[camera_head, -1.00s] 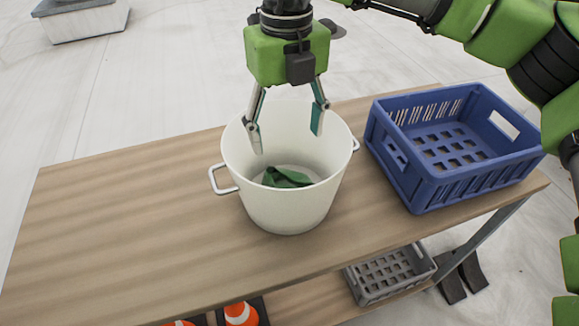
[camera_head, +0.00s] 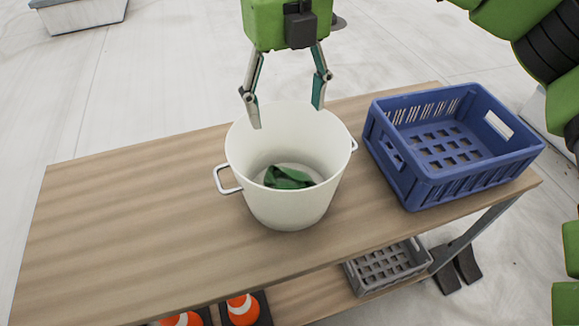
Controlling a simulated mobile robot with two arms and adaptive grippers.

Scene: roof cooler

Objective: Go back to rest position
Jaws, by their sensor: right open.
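My right gripper (camera_head: 284,112) is open and empty. Its two fingers point down over the rim of a white pot (camera_head: 290,208) with metal side handles. The pot stands upright on the wooden table (camera_head: 120,220). A crumpled green thing (camera_head: 287,178) lies at the bottom of the pot, below and apart from the fingers. My left gripper is not in view.
A blue crate (camera_head: 450,180), empty, stands on the table to the right of the pot. A grey crate (camera_head: 388,268) and orange cones (camera_head: 241,310) are below the tabletop. The left part of the table is clear.

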